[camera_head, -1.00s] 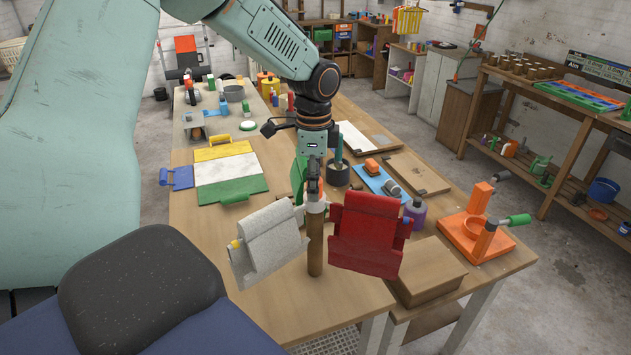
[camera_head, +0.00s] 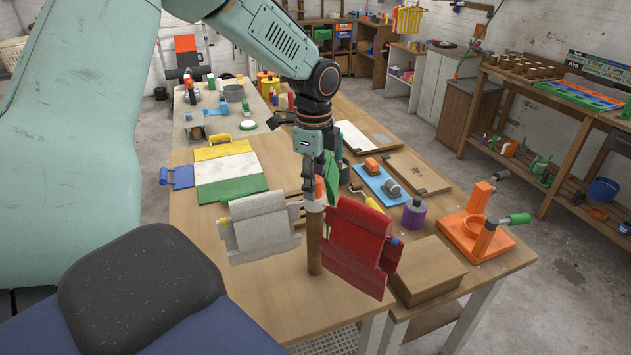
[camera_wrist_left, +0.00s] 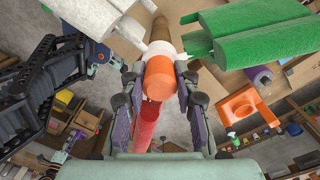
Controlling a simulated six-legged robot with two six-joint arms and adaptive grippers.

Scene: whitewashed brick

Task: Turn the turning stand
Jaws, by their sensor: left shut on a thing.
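The turning stand has an upright brown wooden post (camera_head: 314,245) with a white collar and an orange knob (camera_wrist_left: 160,78) on top. A grey-white panel (camera_head: 260,228) hangs at its left and a red panel (camera_head: 358,245) at its right front. A green panel (camera_head: 331,178) shows behind, partly hidden by my wrist; it is large in the left wrist view (camera_wrist_left: 260,40). My left gripper (camera_head: 314,195) points down from above and is shut on the orange knob, with one finger on each side in the left wrist view (camera_wrist_left: 159,90).
A wooden box (camera_head: 428,272) lies close to the right of the red panel. Behind are a purple bottle (camera_head: 413,213), a blue tray (camera_head: 378,182) and an orange clamp-like stand (camera_head: 475,232). The tabletop is bare at the front left.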

